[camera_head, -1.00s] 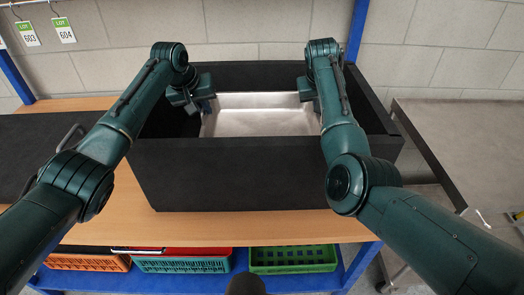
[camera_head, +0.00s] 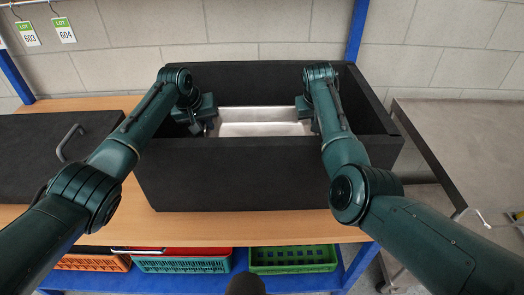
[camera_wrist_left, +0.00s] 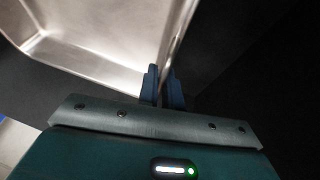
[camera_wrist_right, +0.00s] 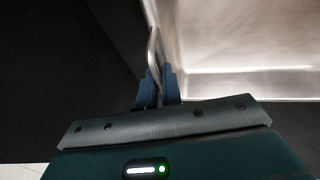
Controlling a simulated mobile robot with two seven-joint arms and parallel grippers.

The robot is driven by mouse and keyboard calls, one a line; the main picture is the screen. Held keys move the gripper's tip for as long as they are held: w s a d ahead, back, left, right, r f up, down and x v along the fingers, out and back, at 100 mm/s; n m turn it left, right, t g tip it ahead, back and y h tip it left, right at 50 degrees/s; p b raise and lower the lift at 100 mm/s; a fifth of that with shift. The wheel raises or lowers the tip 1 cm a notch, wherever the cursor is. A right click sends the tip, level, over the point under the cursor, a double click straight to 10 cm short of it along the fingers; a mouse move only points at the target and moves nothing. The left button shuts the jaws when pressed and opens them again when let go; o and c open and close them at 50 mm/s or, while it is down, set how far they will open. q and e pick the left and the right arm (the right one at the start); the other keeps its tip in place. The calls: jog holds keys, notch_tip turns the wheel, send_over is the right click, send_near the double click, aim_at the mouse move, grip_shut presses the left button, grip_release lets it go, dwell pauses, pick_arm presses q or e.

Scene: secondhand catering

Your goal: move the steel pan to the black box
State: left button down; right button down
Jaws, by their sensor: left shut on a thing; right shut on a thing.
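The steel pan (camera_head: 262,122) is a shiny rectangular tray inside the black box (camera_head: 262,175), its lower part hidden behind the box's front wall. Whether the pan touches the box floor is hidden.
The box stands on a wooden bench (camera_head: 230,226). A black lid-like panel with a handle (camera_head: 62,150) lies to the left. A steel table (camera_head: 470,150) stands to the right. Orange, teal and green crates (camera_head: 292,258) sit on the shelf below.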

pick_arm(q)
jog(key=shift+a+f, duration=0.15)
jog(key=shift+f, duration=0.3)
pick_arm(e)
jog(key=shift+d+f, duration=0.2)
jog(key=shift+f, duration=0.25)
pick_arm(q)
jog(key=c, duration=2)
grip_release()
jog(key=shift+f, duration=0.3)
pick_arm(e)
jog(key=c, duration=2)
grip_release()
jog(key=shift+f, duration=0.25)
pick_arm(q)
jog(key=o, duration=0.4)
jog(key=shift+r, duration=0.1)
pick_arm(e)
jog(key=o, duration=0.4)
jog(key=shift+a, duration=0.15)
pick_arm(q)
jog(key=shift+o, duration=0.2)
jog(key=shift+r, duration=0.1)
pick_arm(e)
jog(key=shift+o, duration=0.2)
jog(key=shift+r, duration=0.1)
